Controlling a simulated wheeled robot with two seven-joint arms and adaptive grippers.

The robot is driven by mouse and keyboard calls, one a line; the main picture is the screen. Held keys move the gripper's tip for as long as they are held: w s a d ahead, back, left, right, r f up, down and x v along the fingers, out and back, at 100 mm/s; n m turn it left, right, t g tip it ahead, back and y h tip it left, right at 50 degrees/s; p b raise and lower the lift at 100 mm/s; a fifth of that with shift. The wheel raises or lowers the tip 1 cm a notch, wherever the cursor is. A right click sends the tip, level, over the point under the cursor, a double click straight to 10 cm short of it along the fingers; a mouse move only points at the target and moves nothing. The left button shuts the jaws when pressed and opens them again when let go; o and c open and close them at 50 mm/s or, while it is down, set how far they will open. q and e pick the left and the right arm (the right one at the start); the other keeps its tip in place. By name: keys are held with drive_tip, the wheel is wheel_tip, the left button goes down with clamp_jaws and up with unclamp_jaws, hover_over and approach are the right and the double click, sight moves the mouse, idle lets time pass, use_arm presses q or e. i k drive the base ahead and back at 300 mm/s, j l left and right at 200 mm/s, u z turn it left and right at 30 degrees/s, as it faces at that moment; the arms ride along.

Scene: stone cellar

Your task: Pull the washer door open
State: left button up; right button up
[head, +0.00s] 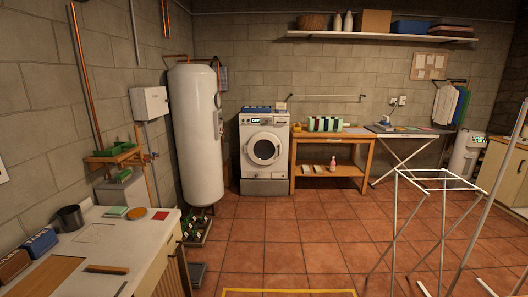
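The white front-loading washer (264,172) stands against the back wall, a little right of the white tank. Its round door (264,148) is on the front face and appears closed, with a dark glass centre and a pale ring. A small display on the top panel reads OFF. The washer rests on a grey plinth (266,187). It is across the room from me. Neither of my grippers shows in the head view.
A tall white tank (196,135) stands left of the washer, and a wooden workbench (331,168) right of it. A worktable (135,250) is at front left. A drying rack (440,181) fills the right foreground. Open tiled floor (285,232) lies before the washer, with a yellow floor marking (290,291).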

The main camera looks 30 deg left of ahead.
sight(263, 147)
drive_tip(key=i+j+u, duration=0.1)
drive_tip(key=i+u, duration=0.2)
drive_tip(key=i, duration=0.25)
drive_tip(key=i+u, duration=0.35)
drive_tip(key=i, duration=0.2)
drive_tip(key=i+u, duration=0.15)
drive_tip(key=i, duration=2.25)
drive_tip(key=i+j+z, duration=0.1)
drive_tip(key=i+z, duration=0.25)
drive_tip(key=i, duration=0.45)
drive_tip(key=i+j+z, duration=0.1)
drive_tip(key=i+z, duration=0.2)
drive_tip(key=i, duration=0.15)
drive_tip(key=i+j+z, duration=0.3)
drive_tip(key=i, duration=0.2)
